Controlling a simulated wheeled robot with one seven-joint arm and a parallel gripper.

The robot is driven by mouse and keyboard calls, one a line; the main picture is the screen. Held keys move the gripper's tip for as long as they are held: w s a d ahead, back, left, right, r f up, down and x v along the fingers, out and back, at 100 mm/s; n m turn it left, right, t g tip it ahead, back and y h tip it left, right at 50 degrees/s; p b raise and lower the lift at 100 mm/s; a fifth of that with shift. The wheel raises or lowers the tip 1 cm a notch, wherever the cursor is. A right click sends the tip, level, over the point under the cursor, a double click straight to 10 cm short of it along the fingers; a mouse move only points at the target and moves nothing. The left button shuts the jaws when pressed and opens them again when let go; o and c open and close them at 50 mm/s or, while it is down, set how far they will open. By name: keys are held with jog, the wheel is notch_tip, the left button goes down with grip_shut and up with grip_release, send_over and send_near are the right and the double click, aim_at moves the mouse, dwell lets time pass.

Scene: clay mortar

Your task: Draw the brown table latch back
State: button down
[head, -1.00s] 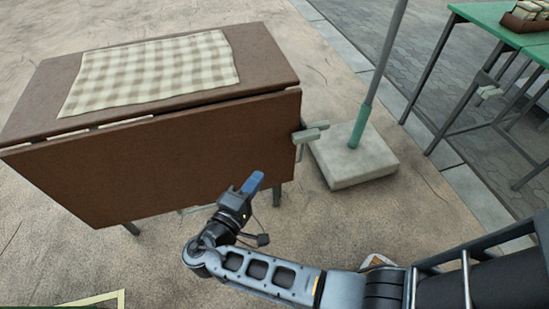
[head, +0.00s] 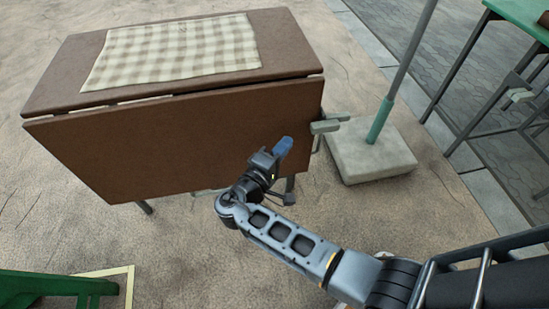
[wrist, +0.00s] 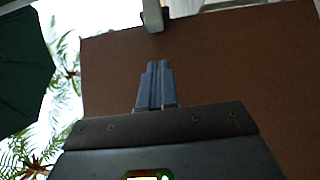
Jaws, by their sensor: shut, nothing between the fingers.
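The brown table (head: 110,150) has a hanging front leaf and a checked cloth on its top. Its grey latch (head: 325,126) sticks out at the right edge of the leaf, near the top corner. In the wrist view the latch (wrist: 153,15) shows at the top, above and apart from my fingertips. My gripper (head: 283,146) is shut and empty, with its blue fingers just left of and below the latch, in front of the leaf. The fingers also show in the wrist view (wrist: 155,82), pointing up toward the latch. The gap in depth to the leaf is hard to tell.
A pole on a pale square base (head: 372,150) stands right of the table. A green table (head: 520,22) is at the far right. A green frame (head: 55,284) is at the lower left. Bare ground lies in front of the brown table.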

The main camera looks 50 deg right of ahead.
aim_at(324, 131)
jog(key=shift+s+d, duration=0.3)
jog(key=shift+d, duration=0.65)
jog(key=shift+s+d, duration=0.3)
jog(key=shift+d, duration=0.6)
jog(key=shift+s+d, duration=0.3)
jog(key=shift+d, duration=0.65)
jog(key=shift+s+d, duration=0.7)
jog(key=shift+d, duration=0.25)
jog(key=shift+s+d, duration=0.65)
jog(key=shift+d, duration=0.3)
